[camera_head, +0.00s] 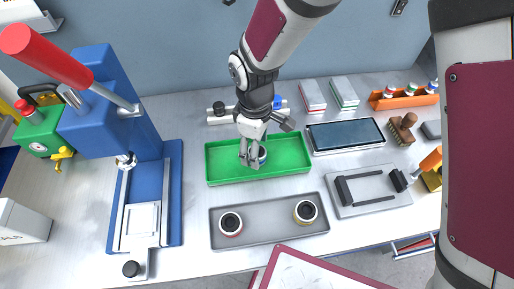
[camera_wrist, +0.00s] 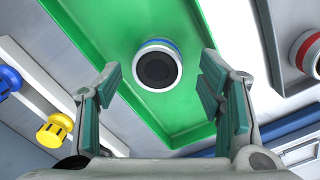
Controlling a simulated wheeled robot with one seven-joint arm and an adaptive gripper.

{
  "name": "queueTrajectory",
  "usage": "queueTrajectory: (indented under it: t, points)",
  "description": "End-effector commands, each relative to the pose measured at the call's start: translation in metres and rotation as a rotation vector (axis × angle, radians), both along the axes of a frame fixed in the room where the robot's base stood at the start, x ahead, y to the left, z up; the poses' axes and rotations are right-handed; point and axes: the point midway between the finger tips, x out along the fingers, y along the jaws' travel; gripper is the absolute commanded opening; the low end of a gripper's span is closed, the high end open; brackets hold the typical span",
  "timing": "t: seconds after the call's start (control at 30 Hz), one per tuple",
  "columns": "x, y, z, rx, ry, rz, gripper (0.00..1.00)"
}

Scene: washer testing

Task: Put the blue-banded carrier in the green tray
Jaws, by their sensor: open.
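The blue-banded carrier (camera_wrist: 157,66) stands upright in the green tray (camera_wrist: 190,133), a white ring with a dark centre and a blue band. In the head view the carrier (camera_head: 262,153) is partly hidden by my gripper (camera_head: 250,163). The green tray (camera_head: 220,171) lies in the middle of the table. In the wrist view my gripper (camera_wrist: 163,95) is open, with its fingers apart and the carrier showing between and beyond them. I see no finger touching the carrier.
A grey tray (camera_head: 267,223) in front holds a red-banded carrier (camera_head: 230,223) and a yellow-banded carrier (camera_head: 305,211). A dark tablet (camera_head: 345,135) lies right of the green tray. A blue press (camera_head: 125,120) stands at left, and a grey fixture plate (camera_head: 368,191) lies at right.

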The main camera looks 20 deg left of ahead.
Motion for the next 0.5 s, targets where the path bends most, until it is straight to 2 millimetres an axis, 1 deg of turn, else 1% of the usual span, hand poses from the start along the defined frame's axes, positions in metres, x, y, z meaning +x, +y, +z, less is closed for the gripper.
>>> queueTrajectory:
  t: [0.03, 0.3, 0.4, 0.5]
  points:
    - [0.002, 0.001, 0.010, 0.003, -0.003, -0.001, 0.62]
    - [0.002, 0.002, 0.066, 0.004, -0.004, -0.001, 0.62]
    - [0.002, 0.002, 0.083, 0.003, -0.004, -0.002, 0.62]
    - [0.002, 0.003, 0.095, 0.002, -0.002, -0.001, 0.62]
